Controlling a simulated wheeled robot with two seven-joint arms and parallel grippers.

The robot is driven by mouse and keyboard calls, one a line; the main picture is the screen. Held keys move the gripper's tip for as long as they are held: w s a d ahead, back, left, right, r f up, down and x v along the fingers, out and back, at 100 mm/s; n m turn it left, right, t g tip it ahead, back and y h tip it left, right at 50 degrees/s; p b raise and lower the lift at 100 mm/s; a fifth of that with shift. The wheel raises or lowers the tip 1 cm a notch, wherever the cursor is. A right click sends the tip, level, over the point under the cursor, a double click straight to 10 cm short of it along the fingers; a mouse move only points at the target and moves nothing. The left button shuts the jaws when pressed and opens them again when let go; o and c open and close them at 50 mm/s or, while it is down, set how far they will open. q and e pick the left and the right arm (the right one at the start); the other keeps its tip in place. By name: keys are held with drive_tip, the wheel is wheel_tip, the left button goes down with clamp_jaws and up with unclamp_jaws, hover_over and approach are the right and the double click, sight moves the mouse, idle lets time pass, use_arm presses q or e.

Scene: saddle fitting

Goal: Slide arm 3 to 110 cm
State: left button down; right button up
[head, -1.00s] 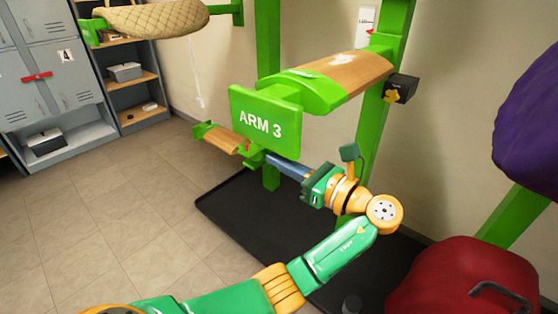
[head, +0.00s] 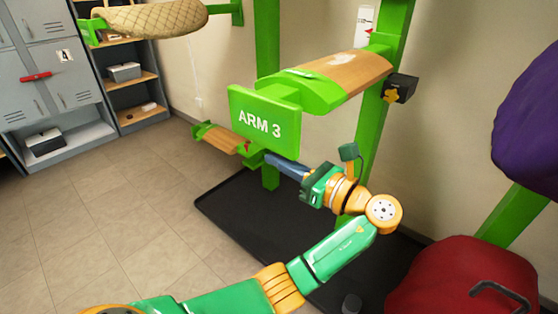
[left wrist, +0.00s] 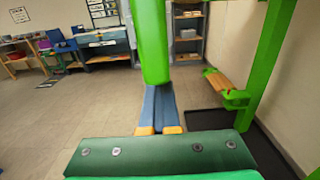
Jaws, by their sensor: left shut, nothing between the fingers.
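Arm 3 is a green saddle arm with a wooden top (head: 350,75) and a sign reading ARM 3 (head: 259,124), held on a green upright (head: 385,130). A white scale strip (head: 364,22) with a red pointer is on the upright; its figures are too small to read. My left gripper (head: 268,157) is shut and empty, below the sign. In the left wrist view its blue fingers (left wrist: 158,90) meet just below a green part (left wrist: 151,40); I cannot tell whether they touch. My right gripper is out of view.
A lower wooden arm (head: 222,138) stands behind my left gripper. A black mat (head: 235,205) lies on the floor below. A beige saddle-shaped pad (head: 155,18) is at upper left, purple (head: 535,125) and red (head: 465,275) ones at right. Grey lockers (head: 45,65) stand at the far left.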

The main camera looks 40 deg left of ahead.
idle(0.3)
use_arm(q)
drive_tip(key=c, duration=0.7)
unclamp_jaws()
drive_tip(key=d, duration=0.7)
drive_tip(key=shift+s+b, duration=0.3)
drive_tip(key=shift+b, duration=0.1)
